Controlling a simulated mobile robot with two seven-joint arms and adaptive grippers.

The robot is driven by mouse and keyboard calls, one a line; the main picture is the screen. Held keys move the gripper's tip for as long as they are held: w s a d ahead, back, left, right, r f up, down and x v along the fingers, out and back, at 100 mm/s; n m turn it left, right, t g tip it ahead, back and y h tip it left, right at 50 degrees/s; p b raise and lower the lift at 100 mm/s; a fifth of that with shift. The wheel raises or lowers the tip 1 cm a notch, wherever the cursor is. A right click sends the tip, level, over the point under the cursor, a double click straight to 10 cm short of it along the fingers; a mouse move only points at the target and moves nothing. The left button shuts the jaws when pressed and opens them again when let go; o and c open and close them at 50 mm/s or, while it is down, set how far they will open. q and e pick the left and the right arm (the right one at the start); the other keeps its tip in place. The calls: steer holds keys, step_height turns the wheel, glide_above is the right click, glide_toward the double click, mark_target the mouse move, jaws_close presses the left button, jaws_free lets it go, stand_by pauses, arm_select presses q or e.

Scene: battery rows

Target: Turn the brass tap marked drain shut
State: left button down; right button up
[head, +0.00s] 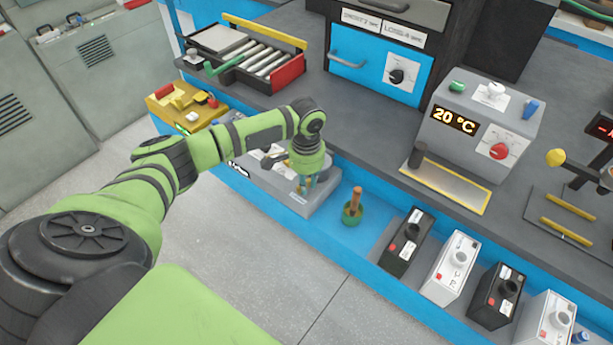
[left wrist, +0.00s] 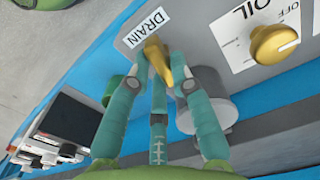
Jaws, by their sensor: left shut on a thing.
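The brass tap (left wrist: 157,58) sits just below the white DRAIN label (left wrist: 148,27) in the left wrist view. Its long handle runs nearly up and down there, with its lower end leaning a little right. My left gripper (head: 304,186) reaches down onto the grey box (head: 322,201) in the head view and hides the tap there. In the left wrist view its teal fingers (left wrist: 163,75) stand on both sides of the tap handle and are shut on it. My right gripper is in neither view.
A yellow knob marked OIL (left wrist: 272,44) is beside the tap. A green cup with a wooden handle (head: 352,208) stands right of the grey box. Several battery-like boxes (head: 448,266) line the blue shelf further right. The 20 °C unit (head: 486,125) stands on the bench behind.

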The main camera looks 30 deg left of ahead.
arm_select(q)
steer(key=m+p, duration=0.2)
steer(key=m, duration=0.1)
steer(key=shift+s+r+m+p, duration=0.1)
steer(key=shift+r+m+p, duration=0.05)
steer(key=shift+m+p, duration=0.25)
steer(key=m+p, duration=0.1)
steer(key=m, duration=0.2)
steer(key=m+p, duration=0.1)
steer(key=m, duration=0.3)
steer(key=shift+s, duration=0.15)
steer(key=m, duration=0.5)
steer(key=shift+p, duration=0.3)
steer(key=c, duration=1.1)
jaws_free()
steer(key=shift+s, duration=0.1)
steer(key=shift+a, duration=0.1)
